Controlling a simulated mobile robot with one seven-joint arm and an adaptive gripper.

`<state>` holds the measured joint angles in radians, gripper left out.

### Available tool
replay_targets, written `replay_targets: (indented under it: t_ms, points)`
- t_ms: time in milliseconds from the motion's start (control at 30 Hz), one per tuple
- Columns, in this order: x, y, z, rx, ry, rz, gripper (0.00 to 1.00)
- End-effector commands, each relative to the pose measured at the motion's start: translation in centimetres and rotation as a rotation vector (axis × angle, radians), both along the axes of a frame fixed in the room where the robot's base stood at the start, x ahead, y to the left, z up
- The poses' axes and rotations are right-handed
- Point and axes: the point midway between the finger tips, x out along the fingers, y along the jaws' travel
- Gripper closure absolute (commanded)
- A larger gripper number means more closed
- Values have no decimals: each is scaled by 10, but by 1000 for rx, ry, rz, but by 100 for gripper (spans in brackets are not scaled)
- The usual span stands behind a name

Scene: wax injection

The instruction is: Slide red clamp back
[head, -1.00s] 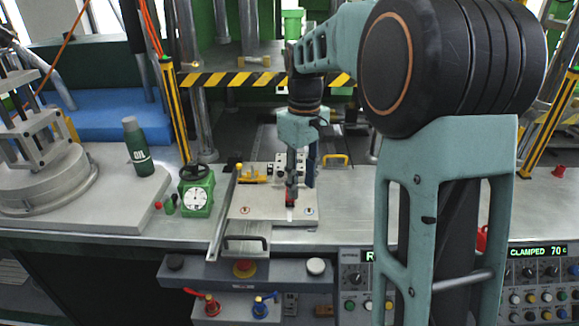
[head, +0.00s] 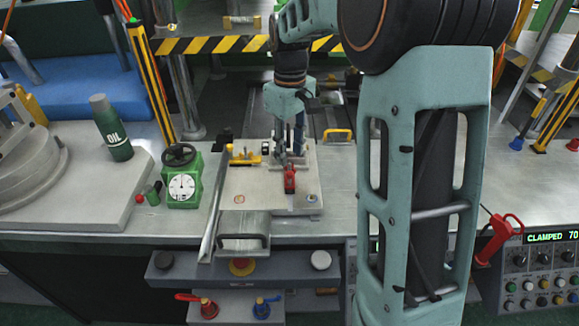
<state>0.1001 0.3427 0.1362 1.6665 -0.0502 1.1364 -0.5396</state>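The red clamp (head: 290,179) stands on a pale plate (head: 262,203) on the metal bench in the head view. My gripper (head: 288,152) points down just behind the clamp's upper end, over the pale plate. Its dark fingers are small and overlap the clamp's mount, so I cannot tell whether they touch the clamp or how wide they are apart. The clamp's red front part shows clear of the fingers. Its rear part is hidden.
A yellow clamp (head: 245,156) is left of the gripper. A grey block with a black handle (head: 243,242) sits at the front edge. A green dial gauge (head: 182,183) and oil bottle (head: 112,130) stand left. A yellow handle (head: 337,134) lies right. A red-handled lever (head: 494,241) is far right.

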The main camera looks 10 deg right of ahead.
Motion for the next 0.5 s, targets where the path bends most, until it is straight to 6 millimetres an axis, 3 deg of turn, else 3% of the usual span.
replay_targets:
  t_ms: [200,500]
  points:
    - [-1,0,-41,0,4,0,69]
    - [0,0,-62,-1,1,0,69]
